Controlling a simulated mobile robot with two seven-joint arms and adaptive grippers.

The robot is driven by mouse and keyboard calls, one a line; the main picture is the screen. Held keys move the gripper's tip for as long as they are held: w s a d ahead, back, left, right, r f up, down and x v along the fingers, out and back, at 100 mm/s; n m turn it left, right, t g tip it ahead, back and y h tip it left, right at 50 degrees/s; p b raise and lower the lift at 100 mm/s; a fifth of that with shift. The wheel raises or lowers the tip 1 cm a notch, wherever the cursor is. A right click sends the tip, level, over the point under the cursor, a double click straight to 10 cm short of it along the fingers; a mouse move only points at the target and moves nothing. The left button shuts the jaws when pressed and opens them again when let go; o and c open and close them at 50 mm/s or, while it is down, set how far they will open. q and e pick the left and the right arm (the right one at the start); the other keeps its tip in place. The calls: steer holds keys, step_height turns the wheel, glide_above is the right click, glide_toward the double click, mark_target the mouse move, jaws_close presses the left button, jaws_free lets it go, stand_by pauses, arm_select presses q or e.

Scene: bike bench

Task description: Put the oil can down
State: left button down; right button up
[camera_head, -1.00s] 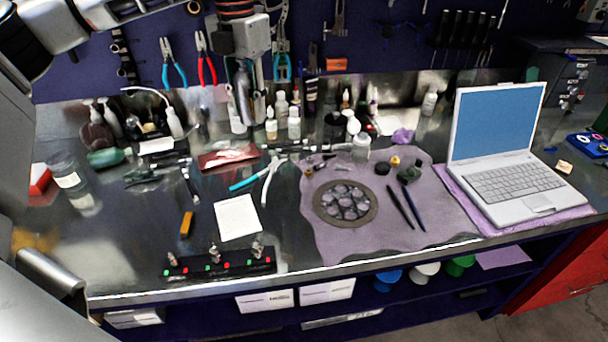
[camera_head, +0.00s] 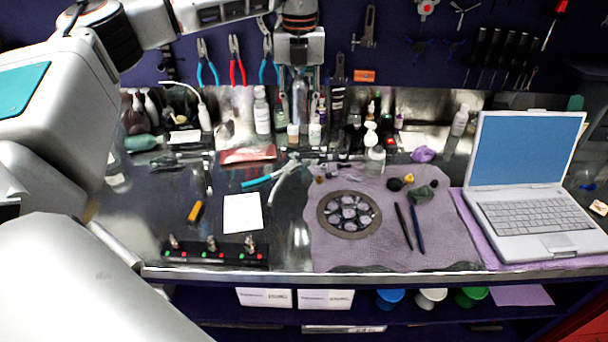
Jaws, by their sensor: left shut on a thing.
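My left gripper (camera_head: 300,72) is at the top middle of the head view, pointing down over the back of the bench. It is shut on a slim grey can (camera_head: 300,100), which I take to be the oil can. The can hangs upright below the fingers, in front of the tool wall and among the bottles at the back. I cannot tell whether its base touches the bench (camera_head: 150,225). The fingers and small bottles in front partly hide it. My right gripper is not in view.
Bottles, including a white one (camera_head: 262,110), crowd the bench's back edge. A purple mat (camera_head: 335,245) bears a round cassette (camera_head: 349,214) and pens. A laptop (camera_head: 530,180) stands at right.

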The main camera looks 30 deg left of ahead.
arm_select(q)
glide_above(300, 180)
step_height(300, 180, down, 13)
steer(key=shift+f+p, duration=0.1)
steer(key=shift+p, duration=0.25)
step_height(300, 180, down, 5)
steer(key=shift+r, duration=0.1)
steer(key=shift+f, duration=0.2)
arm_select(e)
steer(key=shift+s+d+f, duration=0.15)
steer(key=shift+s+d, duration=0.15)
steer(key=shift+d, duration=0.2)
arm_select(q)
steer(key=shift+f, duration=0.15)
steer(key=c, duration=1.8)
jaws_free()
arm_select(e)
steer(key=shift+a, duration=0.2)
